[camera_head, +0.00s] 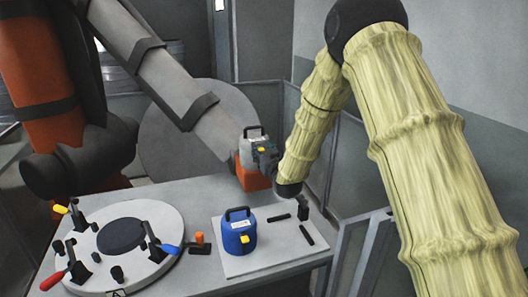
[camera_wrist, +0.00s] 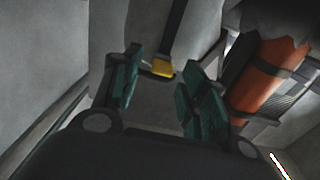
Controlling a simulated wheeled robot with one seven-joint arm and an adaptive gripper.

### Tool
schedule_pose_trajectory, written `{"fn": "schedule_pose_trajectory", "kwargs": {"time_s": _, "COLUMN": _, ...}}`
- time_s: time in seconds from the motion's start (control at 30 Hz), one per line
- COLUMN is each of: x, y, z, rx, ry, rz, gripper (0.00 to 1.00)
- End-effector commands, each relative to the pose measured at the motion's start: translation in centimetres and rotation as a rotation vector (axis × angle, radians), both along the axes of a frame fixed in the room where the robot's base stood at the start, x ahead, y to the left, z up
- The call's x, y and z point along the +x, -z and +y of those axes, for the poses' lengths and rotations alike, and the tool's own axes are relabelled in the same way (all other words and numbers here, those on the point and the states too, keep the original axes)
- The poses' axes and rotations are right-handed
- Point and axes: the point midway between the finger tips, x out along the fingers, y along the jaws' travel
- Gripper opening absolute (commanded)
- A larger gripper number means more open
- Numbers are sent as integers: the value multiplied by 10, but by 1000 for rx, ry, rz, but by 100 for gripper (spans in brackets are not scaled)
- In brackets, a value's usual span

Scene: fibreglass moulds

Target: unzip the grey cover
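The grey cover (camera_head: 165,85) is a long sleeve with dark bands on a large orange arm, slanting down from upper left in the head view. A yellow tab (camera_wrist: 162,69) hangs at the end of a black strip over grey surface in the wrist view; a small yellow spot also shows by my gripper in the head view. My gripper (camera_head: 266,158) is at the cover's lower end. Its two green fingers (camera_wrist: 161,62) stand apart in the wrist view. The tab shows between them with gaps on both sides. I cannot tell its depth from the fingertips.
Below is a grey table (camera_head: 205,281) with a round white mould (camera_head: 155,220) carrying coloured-handle clamps. A blue canister (camera_head: 238,235) stands on a pale board (camera_head: 280,250) beside dark bars. Grey panels (camera_head: 365,170) stand at right.

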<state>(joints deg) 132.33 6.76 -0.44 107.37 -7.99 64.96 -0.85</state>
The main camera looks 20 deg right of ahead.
Motion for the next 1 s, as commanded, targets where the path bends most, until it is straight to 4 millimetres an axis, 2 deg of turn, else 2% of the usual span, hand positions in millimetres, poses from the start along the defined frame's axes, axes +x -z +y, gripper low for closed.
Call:
{"fn": "schedule_pose_trajectory", "kwargs": {"time_s": 0.27, "x": -9, "y": 0, "z": -1, "rx": 0, "ry": 0, "rz": 0, "gripper": 43}}
{"fn": "schedule_pose_trajectory", "kwargs": {"time_s": 0.37, "x": -22, "y": 0, "z": -1, "rx": 1, "ry": 0, "rz": 1, "gripper": 43}}
{"fn": "schedule_pose_trajectory", "kwargs": {"time_s": 0.7, "x": -84, "y": 1, "z": -3, "rx": 0, "ry": 0, "rz": 2, "gripper": 43}}
{"fn": "schedule_pose_trajectory", "kwargs": {"time_s": 1.0, "x": -116, "y": 1, "z": -4, "rx": 0, "ry": 0, "rz": 2, "gripper": 43}}
